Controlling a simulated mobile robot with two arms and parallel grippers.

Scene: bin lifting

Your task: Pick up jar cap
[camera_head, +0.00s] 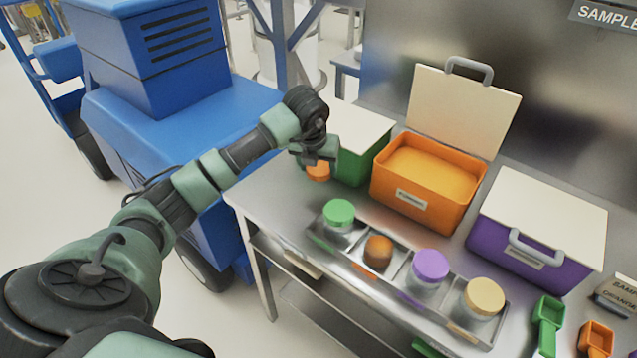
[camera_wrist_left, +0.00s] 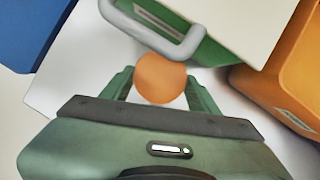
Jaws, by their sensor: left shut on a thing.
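The orange jar cap (camera_head: 318,171) is held between the fingers of my left gripper (camera_head: 316,162), above the table's far left part, in front of the green bin. In the left wrist view the round orange cap (camera_wrist_left: 161,79) sits between the two green fingers of the gripper (camera_wrist_left: 160,88). An uncapped jar with brown-orange contents (camera_head: 378,251) stands in the tray, between the green-capped jar (camera_head: 339,213) and the purple-capped jar (camera_head: 430,266). My right gripper is not in view.
The open orange bin (camera_head: 428,203) has its lid raised. The green bin (camera_head: 352,165) and purple bin (camera_head: 527,247) are closed. A tan-capped jar (camera_head: 482,298) stands at the tray's right end. Green and orange scoops lie at right. A blue vehicle (camera_head: 180,110) stands left of the table.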

